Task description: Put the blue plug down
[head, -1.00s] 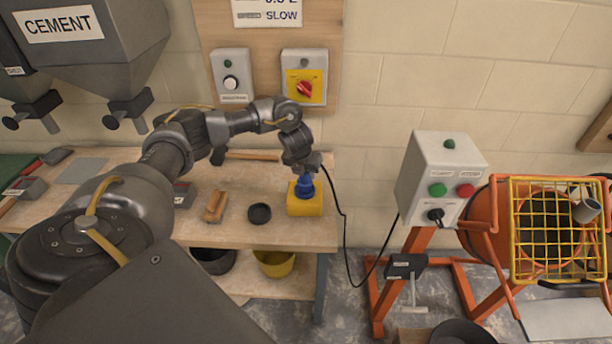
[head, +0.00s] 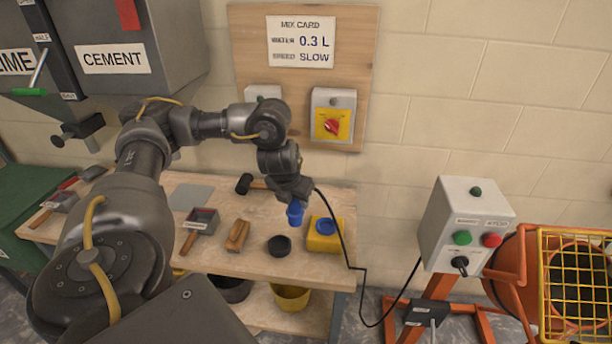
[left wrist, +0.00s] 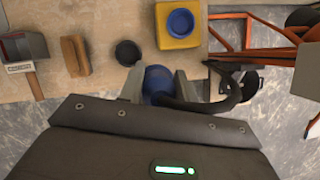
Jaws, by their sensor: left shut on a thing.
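The blue plug (head: 295,214) is held in my left gripper (head: 293,199), pointing down over the workbench (head: 215,262). In the left wrist view the plug (left wrist: 157,82) sits between the two fingers of the left gripper (left wrist: 158,88). A black cable (head: 345,240) runs from the plug to the right. The yellow socket block (head: 322,243), with a blue round socket on top, stands just right of the plug, apart from it. It also shows in the left wrist view (left wrist: 180,38). My right gripper is not in view.
A black round cup (head: 279,246) stands just below the plug in the picture, with a wooden float (head: 237,235) to its left. A hammer (head: 245,184) lies behind. The grey control box (head: 466,225) and orange mixer stand at right. Some bench top is bare between these things.

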